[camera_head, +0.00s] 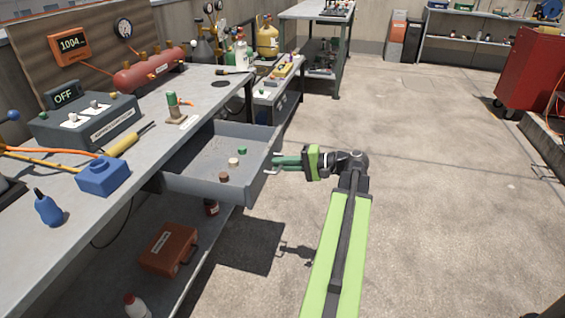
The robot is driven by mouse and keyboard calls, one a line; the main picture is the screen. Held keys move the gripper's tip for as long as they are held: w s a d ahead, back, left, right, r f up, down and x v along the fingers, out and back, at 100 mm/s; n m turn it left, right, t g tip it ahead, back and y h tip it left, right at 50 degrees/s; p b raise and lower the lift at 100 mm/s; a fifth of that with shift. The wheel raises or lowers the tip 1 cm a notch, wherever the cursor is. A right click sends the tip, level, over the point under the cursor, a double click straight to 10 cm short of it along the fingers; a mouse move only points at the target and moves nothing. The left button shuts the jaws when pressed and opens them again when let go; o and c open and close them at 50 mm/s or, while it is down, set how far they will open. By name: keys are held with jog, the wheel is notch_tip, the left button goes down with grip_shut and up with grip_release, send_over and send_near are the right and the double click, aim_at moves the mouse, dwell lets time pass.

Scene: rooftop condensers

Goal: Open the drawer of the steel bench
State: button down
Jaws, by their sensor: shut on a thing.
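The steel bench (68,218) runs along the left side. Its grey drawer (209,188) is pulled out toward the right, with its inside in plain view. Small green, cream and brown round pieces lie in the drawer. A thin metal handle (271,172) stands off the drawer's front. My gripper (276,164) is at the handle, with its green fingers pointing left and shut on it. My arm reaches up to it from the bottom of the picture.
An orange case (168,248) sits on the lower shelf under the drawer. A switch box (87,121) and a blue block (102,176) stand on the bench top. A red cabinet (528,72) is at the far right. The concrete floor right of my arm is clear.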

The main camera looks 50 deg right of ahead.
jog(key=c, duration=1.5)
grip_release()
jog(key=p+v, duration=0.3)
jog(key=v, duration=1.4)
jog(key=shift+s+p, duration=0.2)
jog(key=shift+p, duration=0.1)
jog(key=shift+d+f, duration=0.1)
